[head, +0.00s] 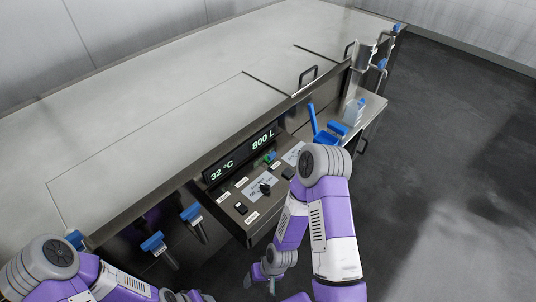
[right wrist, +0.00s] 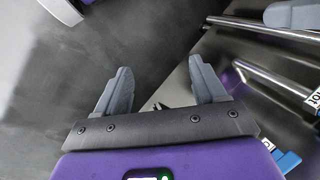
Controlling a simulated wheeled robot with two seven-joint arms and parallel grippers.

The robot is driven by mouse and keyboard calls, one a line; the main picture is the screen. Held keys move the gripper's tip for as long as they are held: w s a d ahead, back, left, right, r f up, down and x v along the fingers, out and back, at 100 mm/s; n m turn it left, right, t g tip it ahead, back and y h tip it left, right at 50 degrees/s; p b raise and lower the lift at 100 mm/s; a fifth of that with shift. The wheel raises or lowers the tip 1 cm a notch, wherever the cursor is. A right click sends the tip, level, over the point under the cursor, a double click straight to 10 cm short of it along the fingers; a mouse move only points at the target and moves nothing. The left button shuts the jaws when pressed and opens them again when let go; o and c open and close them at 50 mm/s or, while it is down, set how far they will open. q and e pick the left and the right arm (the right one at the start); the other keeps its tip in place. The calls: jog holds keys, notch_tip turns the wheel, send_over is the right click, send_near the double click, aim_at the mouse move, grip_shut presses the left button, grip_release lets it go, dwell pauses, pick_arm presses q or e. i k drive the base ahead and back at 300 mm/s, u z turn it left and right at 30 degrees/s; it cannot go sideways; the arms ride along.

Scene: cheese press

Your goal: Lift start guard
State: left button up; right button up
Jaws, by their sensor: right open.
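The control panel (head: 262,203) slopes out from the vat's front and carries small labelled controls. A black knob (head: 265,188), a small dark raised piece (head: 288,173) and a green-and-blue piece (head: 270,157) show on it. I cannot tell which of these is the start guard. My right gripper (head: 260,279) hangs low in front of the panel, below its front edge and apart from it. In the right wrist view, the right gripper (right wrist: 162,88) is open with nothing between its fingers. My left arm comes in at the lower left; its gripper does not show.
A display (head: 240,153) reading 32 °C and 800 L sits above the panel. Blue-handled fittings (head: 153,243) stick out left of it. A blue scoop-like tool (head: 325,128) and a bottle (head: 353,111) stand on a side shelf. Metal bars (right wrist: 270,32) show near the right gripper.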

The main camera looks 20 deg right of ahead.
aim_at(271, 156)
jog(key=u, duration=2.9)
jog(key=k, duration=2)
jog(key=z, duration=2.15)
